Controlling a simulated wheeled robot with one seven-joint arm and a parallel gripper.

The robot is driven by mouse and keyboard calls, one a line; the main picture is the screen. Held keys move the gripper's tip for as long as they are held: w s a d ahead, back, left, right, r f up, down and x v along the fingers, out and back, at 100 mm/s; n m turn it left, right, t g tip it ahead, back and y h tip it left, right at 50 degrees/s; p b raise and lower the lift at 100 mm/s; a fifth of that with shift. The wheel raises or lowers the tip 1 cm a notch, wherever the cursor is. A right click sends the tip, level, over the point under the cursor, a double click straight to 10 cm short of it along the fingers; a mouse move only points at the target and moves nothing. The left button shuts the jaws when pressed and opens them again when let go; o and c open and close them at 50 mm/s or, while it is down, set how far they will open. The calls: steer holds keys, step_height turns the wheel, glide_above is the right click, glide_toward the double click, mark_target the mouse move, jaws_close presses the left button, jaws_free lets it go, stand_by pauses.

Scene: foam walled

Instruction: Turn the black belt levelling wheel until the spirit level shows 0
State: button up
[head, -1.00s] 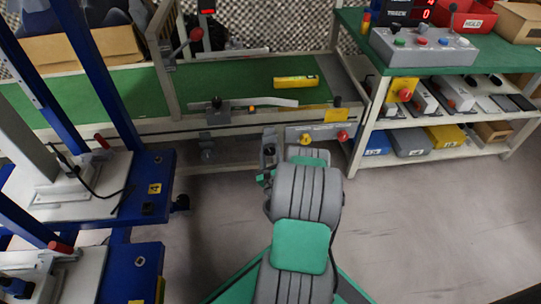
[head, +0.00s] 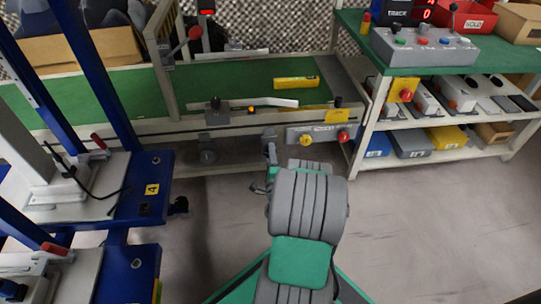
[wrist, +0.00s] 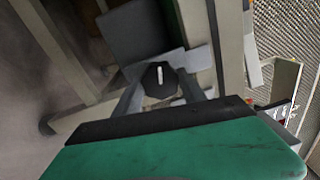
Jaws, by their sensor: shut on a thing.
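The black levelling wheel (wrist: 158,76), a small knob with a white mark, is between the two grey fingers of my gripper (wrist: 160,88) in the wrist view. My gripper is shut on it. In the head view my gripper (head: 269,142) is at the front side of the conveyor, left of a grey panel, and the wheel there is hidden or too small to tell. A yellow bar that looks like the spirit level (head: 296,82) lies on the green belt (head: 240,78). Its reading is too small to make out.
The grey panel (head: 320,135) with a yellow knob and red button is just right of my gripper. A shelved bench (head: 440,58) with a control box stands at right. A blue-framed station (head: 130,205) is at left. The floor at right is clear.

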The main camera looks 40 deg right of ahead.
steer(key=n, duration=0.5)
steer(key=shift+d, duration=0.1)
stand_by(0.4)
steer(key=o, duration=1.4)
steer(key=shift+c, duration=0.2)
steer(key=shift+s, duration=0.1)
